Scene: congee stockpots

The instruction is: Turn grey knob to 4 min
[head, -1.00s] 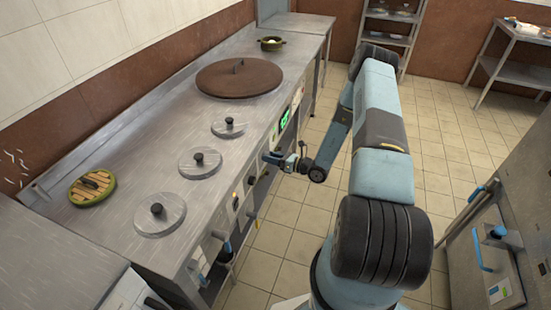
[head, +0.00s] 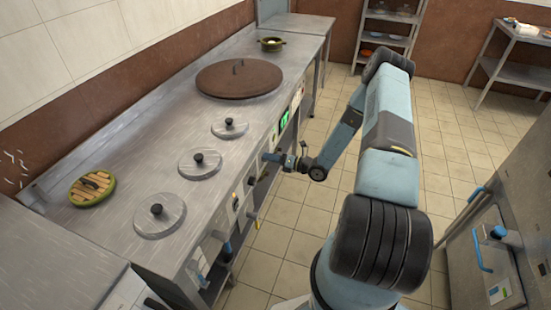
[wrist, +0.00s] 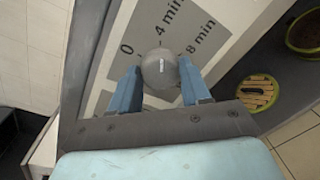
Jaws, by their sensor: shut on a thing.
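The grey knob (wrist: 160,70) sits on a grey dial plate (wrist: 115,62) in the wrist view, with a short white mark on its face. The plate reads 0, 4 min and 8 min around the knob. Which label the mark points to, I cannot tell for sure. My gripper (wrist: 159,82) has its two blue fingers on either side of the knob, shut on it. In the head view my gripper (head: 268,157) is at the front panel of the steel counter (head: 120,170); it and the arm hide the knob there.
Several grey lids (head: 200,162) and a large brown lid (head: 239,77) lie on the counter top. A green display (head: 284,119) is on the front panel. Handles (head: 252,217) stick out along the front. Tiled floor (head: 285,230) is free beside the counter.

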